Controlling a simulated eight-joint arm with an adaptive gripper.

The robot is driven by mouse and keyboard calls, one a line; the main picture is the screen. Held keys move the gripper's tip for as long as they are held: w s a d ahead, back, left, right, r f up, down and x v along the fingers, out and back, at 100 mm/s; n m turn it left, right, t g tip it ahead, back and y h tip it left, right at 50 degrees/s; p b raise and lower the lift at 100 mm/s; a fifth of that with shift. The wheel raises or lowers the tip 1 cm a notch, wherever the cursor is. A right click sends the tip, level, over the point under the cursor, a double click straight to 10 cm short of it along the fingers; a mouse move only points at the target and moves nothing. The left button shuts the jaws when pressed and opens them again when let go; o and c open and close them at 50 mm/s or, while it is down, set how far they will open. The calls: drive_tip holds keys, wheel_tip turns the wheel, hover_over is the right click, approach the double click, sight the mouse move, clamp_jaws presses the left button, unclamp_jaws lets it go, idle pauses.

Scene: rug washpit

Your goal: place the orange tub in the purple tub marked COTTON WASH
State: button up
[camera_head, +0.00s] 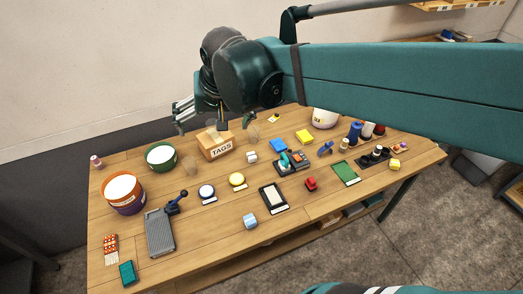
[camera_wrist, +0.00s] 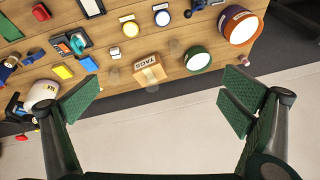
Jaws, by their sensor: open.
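An orange tub (camera_head: 110,193) with a white inside stands at the left of the table. It appears to sit inside a purple tub (camera_head: 126,209), its orange upper part showing above the purple wall. In the wrist view the orange tub (camera_wrist: 241,29) and the purple tub (camera_wrist: 229,13) are at the upper right, close together; a pale label there is too small to read. My gripper (camera_head: 200,117) is open and empty, raised above the back of the table, well away from the tubs. Its two spread fingers also show in the wrist view (camera_wrist: 160,101).
A green tub (camera_head: 150,160), a TAGS box (camera_head: 218,148) and clear glasses stand along the back. A grey tray (camera_head: 160,234) with a dark handled tool lies in front of the tubs. Spools and small blocks crowd the right. Bare wood shows at front centre.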

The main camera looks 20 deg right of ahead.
drive_tip(key=s+d+f+n+t, duration=0.1)
drive_tip(key=s+d+f, duration=0.1)
drive_tip(key=s+d, duration=0.3)
drive_tip(key=s+d+f+n+t, duration=0.1)
drive_tip(key=s+d, duration=0.3)
drive_tip(key=s, duration=0.5)
drive_tip(key=shift+d+f+n+h, duration=0.4)
drive_tip(key=shift+s, duration=0.1)
